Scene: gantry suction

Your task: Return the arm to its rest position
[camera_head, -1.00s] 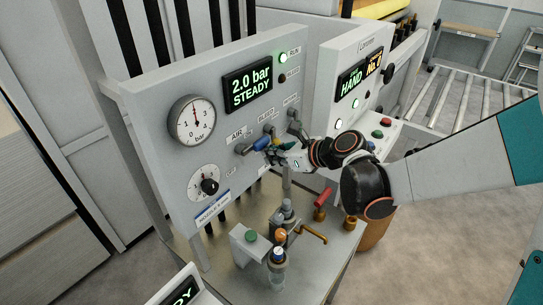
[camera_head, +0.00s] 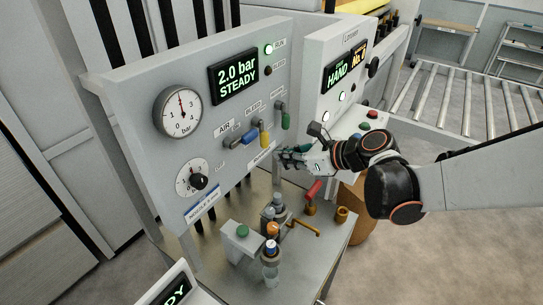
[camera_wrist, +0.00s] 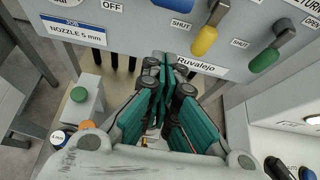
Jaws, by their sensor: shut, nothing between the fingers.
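My gripper (camera_head: 283,158) is shut and empty, with teal fingers, just in front of the lower right part of the grey valve panel (camera_head: 215,130). In the wrist view its closed fingertips (camera_wrist: 164,62) point at the panel's lower edge, beside the "Ruvalejo" label (camera_wrist: 201,67). The blue handle (camera_head: 249,137), yellow handle (camera_head: 264,134) and green handle (camera_head: 285,118) show clear of the fingers. The yellow handle (camera_wrist: 205,41) and green handle (camera_wrist: 264,60) hang tilted in the wrist view. My arm reaches in from the right.
A roller conveyor (camera_head: 455,100) lies behind at right.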

